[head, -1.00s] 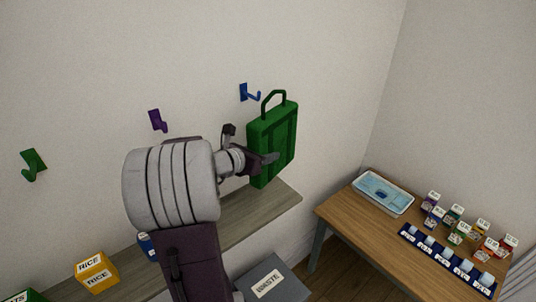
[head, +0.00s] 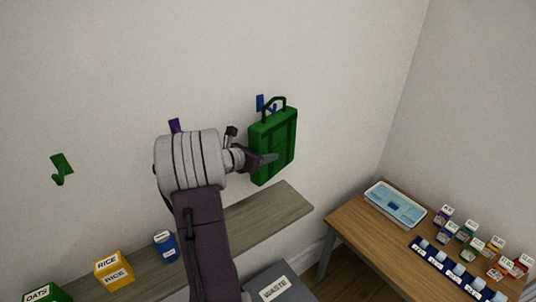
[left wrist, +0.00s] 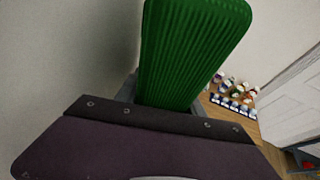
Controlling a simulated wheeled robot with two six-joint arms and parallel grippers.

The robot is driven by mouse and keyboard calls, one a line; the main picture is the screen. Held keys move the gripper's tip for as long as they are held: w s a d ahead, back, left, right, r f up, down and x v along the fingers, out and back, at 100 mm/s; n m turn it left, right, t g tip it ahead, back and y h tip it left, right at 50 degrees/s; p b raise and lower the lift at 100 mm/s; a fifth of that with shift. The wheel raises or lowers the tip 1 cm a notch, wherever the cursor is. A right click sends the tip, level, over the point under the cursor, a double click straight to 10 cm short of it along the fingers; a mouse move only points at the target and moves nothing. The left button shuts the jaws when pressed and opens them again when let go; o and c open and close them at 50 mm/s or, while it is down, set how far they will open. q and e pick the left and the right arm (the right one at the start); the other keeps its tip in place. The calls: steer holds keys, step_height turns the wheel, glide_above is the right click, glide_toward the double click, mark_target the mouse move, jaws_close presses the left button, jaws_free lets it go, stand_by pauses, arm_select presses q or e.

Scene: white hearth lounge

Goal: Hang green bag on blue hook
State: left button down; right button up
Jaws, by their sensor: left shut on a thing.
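The green bag (head: 272,146) is upright in front of the wall, its loop handle at the top. My left gripper (head: 262,160) is shut on the bag's left side and holds it above the shelf. The blue hook (head: 260,103) is on the wall just behind the bag's handle, partly covered by it. Whether the handle touches the hook I cannot tell. In the left wrist view the ribbed green side of the bag (left wrist: 188,50) rises from the gripper, whose fingers are mostly hidden. My right gripper is not in view.
A green hook (head: 61,168) and a purple hook (head: 174,125) are further left. Below, the wall shelf (head: 270,212) holds a yellow rice box (head: 113,268) and a blue can (head: 166,246). A wooden table (head: 350,232) with a tray and several small boxes stands right.

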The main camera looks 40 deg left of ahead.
arm_select(q)
steer(key=shift+w+a+f+b, duration=0.15)
steer(key=shift+a+f+b, duration=0.2)
steer(key=shift+a+f, duration=0.2)
steer(key=shift+w+a+f+b, duration=0.15)
steer(key=shift+a+f+b, duration=0.2)
steer(key=shift+a+f, duration=0.2)
steer(key=shift+f+b, duration=0.45)
steer(key=shift+b, duration=0.05)
steer(key=c, duration=0.6)
jaws_free()
steer(key=shift+c, duration=0.2)
